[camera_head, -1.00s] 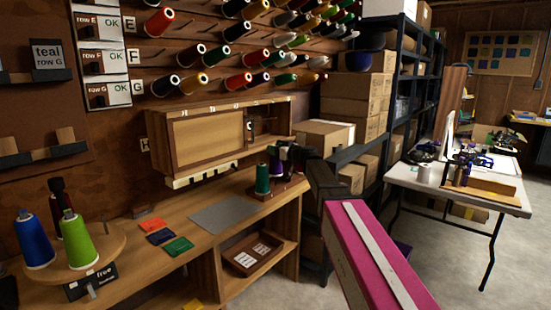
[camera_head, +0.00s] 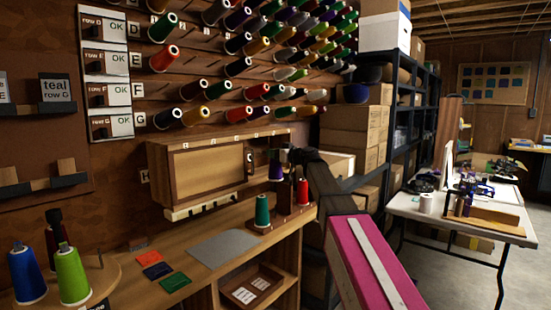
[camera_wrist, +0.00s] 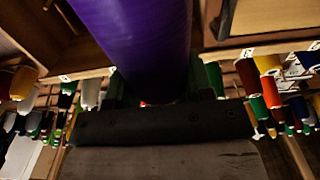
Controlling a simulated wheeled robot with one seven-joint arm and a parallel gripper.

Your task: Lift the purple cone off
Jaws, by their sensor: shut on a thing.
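The purple cone (camera_head: 276,170) is held by my gripper (camera_head: 282,156) above the small wooden stand (camera_head: 292,216) at the right end of the bench. In the wrist view the purple cone (camera_wrist: 145,45) fills the upper middle, between the jaws. My gripper is shut on it, and the fingertips are mostly hidden. A green cone (camera_head: 262,211) stands on the stand to the left. A red cone (camera_head: 303,192) stands to the right. A dark brown upright shape is between them, partly hidden.
A wooden cabinet (camera_head: 208,172) hangs on the wall just left of my gripper. Rows of thread cones (camera_head: 237,67) stick out from the wall above. A grey mat (camera_head: 223,248) lies on the bench. Cardboard boxes (camera_head: 355,135) and a dark shelf stand to the right.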

